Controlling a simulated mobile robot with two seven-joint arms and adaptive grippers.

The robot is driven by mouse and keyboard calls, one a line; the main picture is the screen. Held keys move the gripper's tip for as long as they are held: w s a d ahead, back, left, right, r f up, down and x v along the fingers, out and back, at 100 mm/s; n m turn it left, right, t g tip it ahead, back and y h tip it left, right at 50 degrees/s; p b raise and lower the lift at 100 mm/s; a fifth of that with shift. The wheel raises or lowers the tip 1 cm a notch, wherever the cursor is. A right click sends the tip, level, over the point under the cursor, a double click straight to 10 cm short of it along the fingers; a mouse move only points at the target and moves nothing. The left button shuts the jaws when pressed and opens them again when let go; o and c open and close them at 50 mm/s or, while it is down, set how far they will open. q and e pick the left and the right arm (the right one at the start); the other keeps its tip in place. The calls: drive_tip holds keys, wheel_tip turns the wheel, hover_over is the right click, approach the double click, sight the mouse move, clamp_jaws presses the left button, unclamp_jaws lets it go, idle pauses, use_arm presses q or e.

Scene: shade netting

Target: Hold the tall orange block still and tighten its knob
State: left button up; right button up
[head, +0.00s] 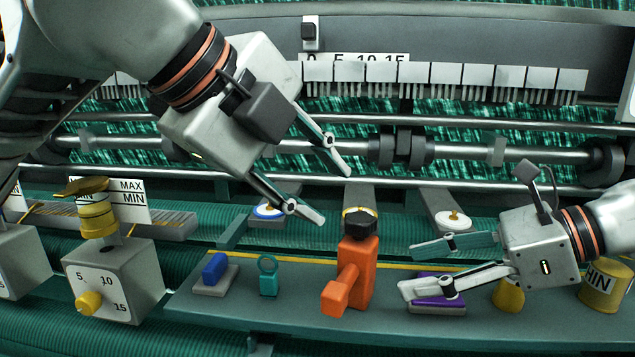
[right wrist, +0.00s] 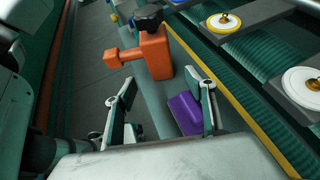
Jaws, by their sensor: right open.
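The tall orange block (head: 358,268) stands upright on the green shelf, with a stubby orange arm sticking out toward the lower left. Its black knob (head: 361,225) sits on top. The block also shows in the right wrist view (right wrist: 155,55), ahead of the fingers, with the knob (right wrist: 149,18) at the top edge. My left gripper (head: 336,196) is open and empty, above and left of the knob, pointing down to the right. My right gripper (head: 408,268) is open, to the right of the block, fingers pointing at it. In the wrist view its fingers (right wrist: 160,88) are apart from the block.
A purple block (head: 438,302) lies under my right gripper's lower finger. A blue block (head: 215,267) and a teal ring piece (head: 268,275) stand left of the orange block. Yellow pieces (head: 508,295) stand at right. A dial box (head: 115,280) is at left. Rails (head: 480,150) run behind.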

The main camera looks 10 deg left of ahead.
sight(373, 278)
drive_tip(key=shift+x, duration=4.95)
clamp_jaws()
